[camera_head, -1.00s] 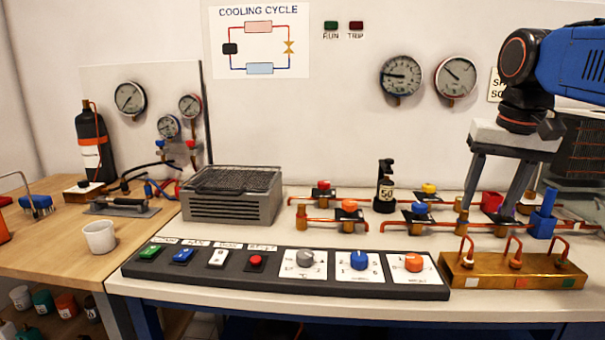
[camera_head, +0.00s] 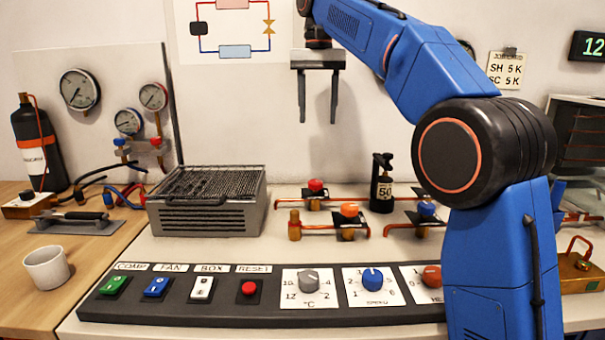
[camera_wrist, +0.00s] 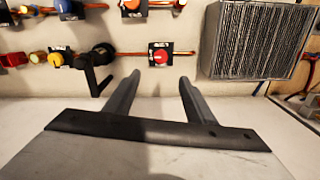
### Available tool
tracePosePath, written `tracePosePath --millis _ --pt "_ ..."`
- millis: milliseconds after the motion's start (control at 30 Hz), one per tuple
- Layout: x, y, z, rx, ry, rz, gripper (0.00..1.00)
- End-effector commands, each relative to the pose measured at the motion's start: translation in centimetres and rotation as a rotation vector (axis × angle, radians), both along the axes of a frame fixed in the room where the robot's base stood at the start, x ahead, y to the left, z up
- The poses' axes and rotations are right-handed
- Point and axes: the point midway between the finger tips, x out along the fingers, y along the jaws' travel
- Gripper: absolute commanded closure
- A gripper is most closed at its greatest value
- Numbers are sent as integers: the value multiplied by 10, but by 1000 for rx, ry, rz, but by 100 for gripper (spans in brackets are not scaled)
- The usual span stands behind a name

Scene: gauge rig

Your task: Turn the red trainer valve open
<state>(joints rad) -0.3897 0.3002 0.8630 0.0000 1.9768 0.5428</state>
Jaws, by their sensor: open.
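The red trainer valve (camera_head: 315,188) has a round red knob on a black plate, set in a copper pipe at the back of the white bench. It also shows in the wrist view (camera_wrist: 160,56), just beyond and between my fingertips. My gripper (camera_head: 318,115) is open and empty, pointing down, well above the red valve in the head view. In the wrist view my gripper (camera_wrist: 158,77) has its two grey fingers apart, one to each side of the valve's line. Nothing hides the red knob.
An orange-knobbed valve (camera_head: 349,212) stands in front of the red one. The grey grille box (camera_head: 207,203) is to the left. The switch panel (camera_head: 225,313) runs along the front.

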Motion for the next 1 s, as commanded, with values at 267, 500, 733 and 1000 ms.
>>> tracePosePath --millis 267,500,733,1000 --pt "0 1 -18 -2 3 -1 50" --pt "0 1 -56 -1 4 -1 50" --pt "0 1 -96 -1 4 -1 50" --pt "0 0 -142 -2 3 -1 50"
